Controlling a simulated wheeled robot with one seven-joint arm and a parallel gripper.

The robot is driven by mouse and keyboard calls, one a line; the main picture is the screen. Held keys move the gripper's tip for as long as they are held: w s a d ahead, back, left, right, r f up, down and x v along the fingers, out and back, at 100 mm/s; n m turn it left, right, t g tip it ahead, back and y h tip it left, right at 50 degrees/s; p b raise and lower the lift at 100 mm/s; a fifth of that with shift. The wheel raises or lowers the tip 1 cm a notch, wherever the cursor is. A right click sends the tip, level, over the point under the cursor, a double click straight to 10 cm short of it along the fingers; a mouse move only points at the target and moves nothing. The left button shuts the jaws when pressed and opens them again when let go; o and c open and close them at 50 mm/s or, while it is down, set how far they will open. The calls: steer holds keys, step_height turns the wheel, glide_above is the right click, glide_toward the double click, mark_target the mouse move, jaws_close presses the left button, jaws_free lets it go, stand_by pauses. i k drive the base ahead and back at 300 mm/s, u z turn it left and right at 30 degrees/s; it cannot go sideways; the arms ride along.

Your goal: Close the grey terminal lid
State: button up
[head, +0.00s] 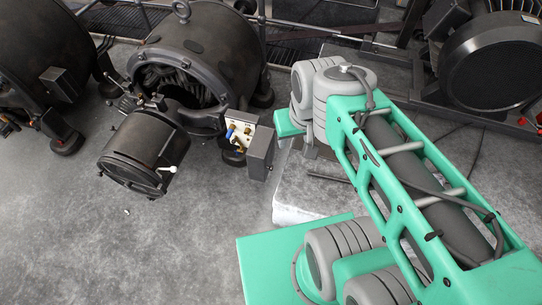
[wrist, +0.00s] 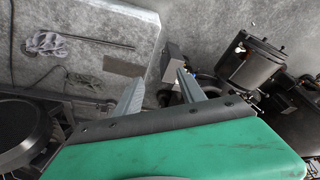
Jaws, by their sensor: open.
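The grey terminal lid (head: 260,153) stands open in the head view, swung to the right of the pale terminal board (head: 239,132) with its brass and blue posts. The board sits on the front right of the dark dynamo (head: 205,55). In the wrist view a small grey box shape, which looks like the lid (wrist: 172,53), lies just beyond the fingertips. My gripper (wrist: 158,85) is open and empty, its two grey fingers apart on either side of a gap. The lid seems apart from both fingers.
A dark cylinder with a white-knobbed lever (head: 145,150) projects from the dynamo's front. Other dark machines stand at the far left and upper right. A pale slab (wrist: 85,55) bears a crumpled rag (wrist: 47,44) and rods.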

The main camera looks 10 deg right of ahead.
mark_target(260, 155)
steer(key=z, duration=0.5)
steer(key=k, duration=1)
steer(key=u, duration=0.8)
steer(key=i, duration=1)
steer(key=u, duration=0.45)
